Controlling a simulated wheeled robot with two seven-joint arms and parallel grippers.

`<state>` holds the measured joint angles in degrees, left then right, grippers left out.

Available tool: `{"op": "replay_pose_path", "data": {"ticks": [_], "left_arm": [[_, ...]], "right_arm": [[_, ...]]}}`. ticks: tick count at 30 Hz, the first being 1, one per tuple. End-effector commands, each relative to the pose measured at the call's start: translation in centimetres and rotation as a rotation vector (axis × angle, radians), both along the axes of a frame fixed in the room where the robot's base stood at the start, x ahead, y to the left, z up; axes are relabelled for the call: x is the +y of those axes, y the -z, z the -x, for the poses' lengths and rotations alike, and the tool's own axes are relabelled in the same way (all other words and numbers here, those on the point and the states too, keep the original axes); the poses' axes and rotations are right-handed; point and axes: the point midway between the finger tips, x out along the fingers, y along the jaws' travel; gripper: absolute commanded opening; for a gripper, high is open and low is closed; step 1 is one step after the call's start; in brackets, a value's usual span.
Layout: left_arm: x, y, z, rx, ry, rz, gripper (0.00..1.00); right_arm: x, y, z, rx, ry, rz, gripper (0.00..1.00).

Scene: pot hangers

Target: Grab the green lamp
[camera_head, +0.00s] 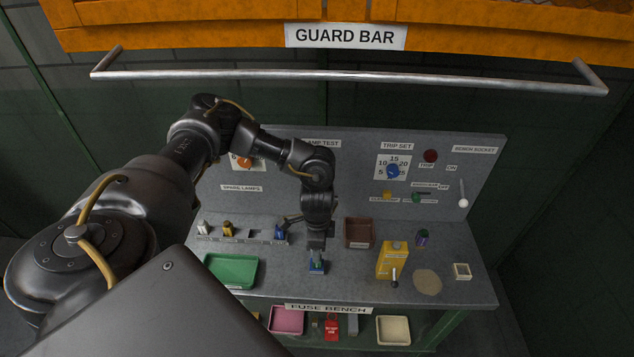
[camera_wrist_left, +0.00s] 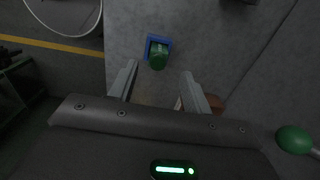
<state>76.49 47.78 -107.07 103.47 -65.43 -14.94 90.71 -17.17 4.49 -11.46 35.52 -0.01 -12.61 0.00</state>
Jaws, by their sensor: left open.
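A dark green, short cylindrical lamp (camera_wrist_left: 158,60) stands in a blue square holder (camera_wrist_left: 153,40) in the left wrist view. In the head view the blue holder (camera_head: 316,266) is on the bench just below my left gripper, and the lamp is mostly hidden there. My left gripper (camera_head: 317,248) points down at it. In the left wrist view the fingers of my left gripper (camera_wrist_left: 159,74) are open and apart, with the lamp ahead of the gap between the tips. Nothing is between the fingers. My right gripper is not in view.
A green tray (camera_head: 232,268) lies left on the bench. A brown bin (camera_head: 358,233) stands behind the gripper to the right. A yellow box (camera_head: 391,260) with a lever is further right. Several small parts stand in a rack at back left. A guard bar (camera_head: 350,76) spans above.

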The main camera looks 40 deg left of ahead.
Motion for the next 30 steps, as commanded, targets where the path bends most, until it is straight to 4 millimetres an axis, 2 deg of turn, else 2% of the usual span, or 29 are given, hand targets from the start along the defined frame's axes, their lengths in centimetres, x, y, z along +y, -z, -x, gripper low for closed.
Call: {"op": "replay_pose_path", "data": {"ticks": [4, 8, 12, 21, 30], "left_arm": [[0.0, 0.8, 0.2, 0.003, 0.001, -0.001, 0.49], [-0.1, 2.8, 0.4, 0.002, 0.001, -0.003, 0.49], [-0.1, 4.6, 0.3, 0.003, 0.0, -0.002, 0.49], [-0.1, 5.2, 0.3, 0.0, 0.0, 0.0, 0.49], [-0.1, 5.2, 0.3, 0.0, 0.0, 0.0, 0.1]], "right_arm": [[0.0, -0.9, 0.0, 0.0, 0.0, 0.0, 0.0], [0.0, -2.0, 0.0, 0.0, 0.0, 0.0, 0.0], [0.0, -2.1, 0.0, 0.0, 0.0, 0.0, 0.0], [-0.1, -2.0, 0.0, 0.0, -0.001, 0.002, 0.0], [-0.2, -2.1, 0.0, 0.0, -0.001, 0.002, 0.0]]}}
